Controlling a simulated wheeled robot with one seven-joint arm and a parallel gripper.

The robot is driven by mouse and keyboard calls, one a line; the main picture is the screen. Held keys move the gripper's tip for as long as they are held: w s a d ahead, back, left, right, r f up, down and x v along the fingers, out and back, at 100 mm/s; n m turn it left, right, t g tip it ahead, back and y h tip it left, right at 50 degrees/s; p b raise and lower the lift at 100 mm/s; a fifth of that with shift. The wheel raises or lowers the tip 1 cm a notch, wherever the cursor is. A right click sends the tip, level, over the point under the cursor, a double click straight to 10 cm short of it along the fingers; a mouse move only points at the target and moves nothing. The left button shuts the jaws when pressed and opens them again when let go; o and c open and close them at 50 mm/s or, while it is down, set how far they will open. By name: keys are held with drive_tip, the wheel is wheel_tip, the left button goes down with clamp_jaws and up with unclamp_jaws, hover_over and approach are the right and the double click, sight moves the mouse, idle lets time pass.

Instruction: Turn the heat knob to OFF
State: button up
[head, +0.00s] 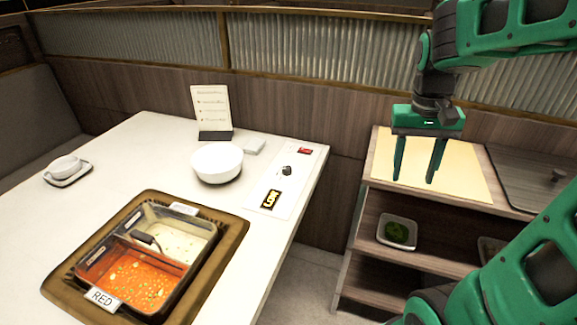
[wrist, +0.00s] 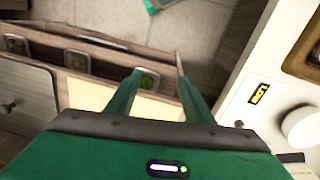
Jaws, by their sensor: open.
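The heat knob (head: 287,170) is a small dark knob on a white control strip (head: 268,187) at the right edge of the white table. A red label (head: 305,150) lies beyond it and a black label with yellow letters (head: 271,199) lies nearer. In the wrist view the knob (wrist: 239,124) shows at the right, and the black label (wrist: 259,93) is beside it. My gripper (head: 418,178) is open and empty, pointing down over the wooden side shelf, well right of the knob. Its fingers also show in the wrist view (wrist: 158,80). Which setting the knob points to is too small to tell.
A white bowl (head: 217,162), a menu stand (head: 212,112) and a two-part hot pot (head: 137,262) with red and pale broth are on the table. The wooden shelf (head: 376,150) holds a green-filled dish (head: 397,231).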

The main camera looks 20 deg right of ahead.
drive_tip(key=w+a, duration=0.1)
drive_tip(key=w, duration=0.8)
drive_tip(key=n, duration=0.1)
hover_over(287, 167)
wheel_tip(287, 167, down, 12)
wheel_tip(287, 167, down, 10)
drive_tip(key=shift+s+a, duration=0.1)
drive_tip(key=shift+s, duration=0.05)
drive_tip(key=shift+c, duration=0.3)
drive_tip(key=c, duration=1)
drive_tip(key=shift+d, duration=0.35)
drive_tip(key=shift+a+n, duration=0.25)
drive_tip(key=shift+n, duration=0.15)
